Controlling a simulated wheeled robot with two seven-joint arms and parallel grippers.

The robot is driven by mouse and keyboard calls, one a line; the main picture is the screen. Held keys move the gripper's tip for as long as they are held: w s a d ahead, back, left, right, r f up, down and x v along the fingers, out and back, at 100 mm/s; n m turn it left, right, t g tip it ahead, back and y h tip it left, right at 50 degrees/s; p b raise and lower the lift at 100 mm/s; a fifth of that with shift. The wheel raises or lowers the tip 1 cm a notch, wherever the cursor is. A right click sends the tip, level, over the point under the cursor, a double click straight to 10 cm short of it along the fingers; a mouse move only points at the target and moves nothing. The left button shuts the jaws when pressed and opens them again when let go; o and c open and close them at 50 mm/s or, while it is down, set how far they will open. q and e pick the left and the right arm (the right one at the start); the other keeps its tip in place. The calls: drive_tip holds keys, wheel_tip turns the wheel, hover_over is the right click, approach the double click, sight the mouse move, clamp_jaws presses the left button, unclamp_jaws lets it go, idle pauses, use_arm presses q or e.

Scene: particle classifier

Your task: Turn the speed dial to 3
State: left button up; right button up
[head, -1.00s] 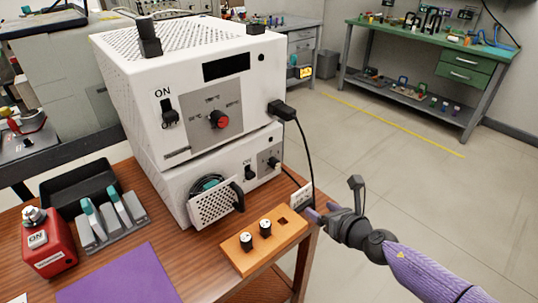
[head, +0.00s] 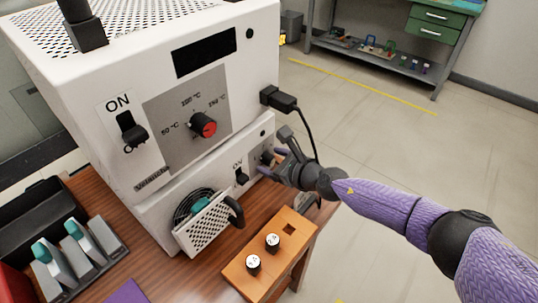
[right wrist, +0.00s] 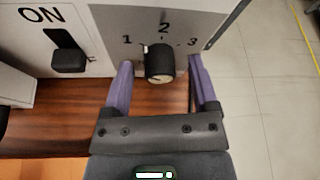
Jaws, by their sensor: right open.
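The speed dial (right wrist: 159,64) is a black knob on the lower white unit's grey panel, with the numbers 1, 2 and 3 around it in the right wrist view. A white mark on its upper left edge lies on the side of the 1. My right gripper (right wrist: 160,78) is open, with one purple finger on each side of the dial and a visible gap to each. In the head view my right gripper (head: 272,164) is at the panel's right end and partly hides the dial. My left gripper is not in view.
The lower unit's ON switch (head: 241,176) is left of the dial. A black plug (head: 279,98) with a hanging cable is above the gripper. A wooden block (head: 262,262) with two black-and-white pieces stands in front. Open floor lies to the right.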

drive_tip(key=shift+s+d, duration=0.1)
drive_tip(key=shift+s, duration=0.05)
drive_tip(key=shift+c, duration=0.3)
clamp_jaws()
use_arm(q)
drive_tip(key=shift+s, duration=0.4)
